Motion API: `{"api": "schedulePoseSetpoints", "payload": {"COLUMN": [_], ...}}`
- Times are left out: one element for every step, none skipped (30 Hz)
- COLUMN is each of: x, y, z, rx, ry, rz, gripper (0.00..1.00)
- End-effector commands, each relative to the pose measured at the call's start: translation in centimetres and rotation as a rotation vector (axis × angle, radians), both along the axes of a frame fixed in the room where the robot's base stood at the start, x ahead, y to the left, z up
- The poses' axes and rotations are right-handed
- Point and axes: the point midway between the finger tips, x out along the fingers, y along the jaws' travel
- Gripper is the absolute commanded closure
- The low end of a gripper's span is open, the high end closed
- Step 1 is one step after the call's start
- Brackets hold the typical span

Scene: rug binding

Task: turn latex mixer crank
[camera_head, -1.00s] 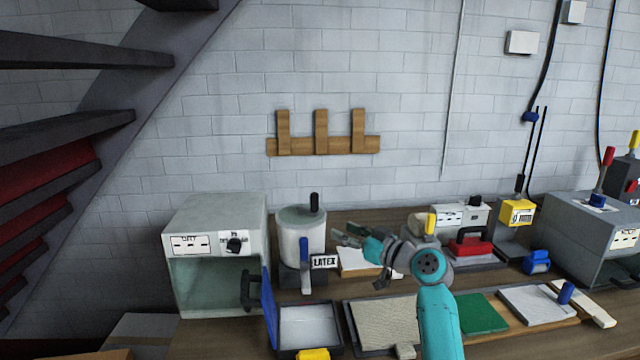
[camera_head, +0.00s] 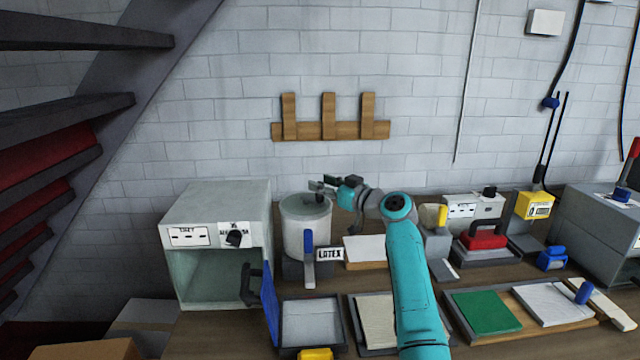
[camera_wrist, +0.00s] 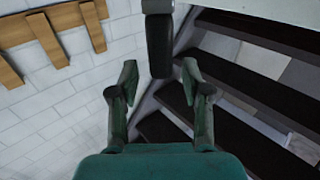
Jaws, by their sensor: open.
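The latex mixer (camera_head: 304,232) is a pale grey cylinder with a flat lid, a blue-handled lever on its front and a "LATEX" label beside it. My gripper (camera_head: 322,187) is over the mixer's lid, coming in from the right. In the wrist view my gripper (camera_wrist: 159,78) is open, with one finger on each side. The black upright crank handle (camera_wrist: 159,45) shows in the gap between the fingertips, a space left on both sides. In the head view my gripper mostly hides the crank.
A grey dryer-like box (camera_head: 215,245) stands close left of the mixer. A tray (camera_head: 310,322) lies in front. A wooden peg rack (camera_head: 330,130) hangs on the wall behind.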

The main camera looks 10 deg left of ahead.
Motion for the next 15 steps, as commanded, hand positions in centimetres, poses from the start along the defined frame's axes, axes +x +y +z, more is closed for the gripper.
{"api": "schedulePoseSetpoints", "payload": {"x": [0.21,0.31,0.41,0.48,0.54,0.59,0.62,0.64,0.65,0.66,0.66,0.65,0.65,0.65,0.65], "y": [0.41,0.59,0.78,0.9,0.99,1.07,1.1,1.12,1.14,1.14,1.14,1.13,1.13,1.12,1.11], "z": [0.0,-0.01,0.0,0.0,-0.01,-0.01,-0.01,-0.01,-0.01,-0.01,-0.01,-0.01,-0.02,-0.02,-0.02], "rx": [0.001,0.001,0.0,0.0,0.0,0.0,0.0,0.0,0.0,0.0,0.0,0.0,0.0,0.0,0.0], "ry": [0.001,0.001,0.0,0.0,0.0,0.0,0.0,0.0,0.0,0.0,0.0,0.0,0.0,0.0,0.0], "rz": [0.001,0.001,0.001,0.001,0.001,0.001,0.001,0.001,0.0,0.0,0.0,0.0,0.0,0.0,0.0], "gripper": [0.52,0.52,0.52,0.52,0.52,0.52,0.52,0.52,0.52,0.52,0.52,0.52,0.52,0.52,0.55]}}
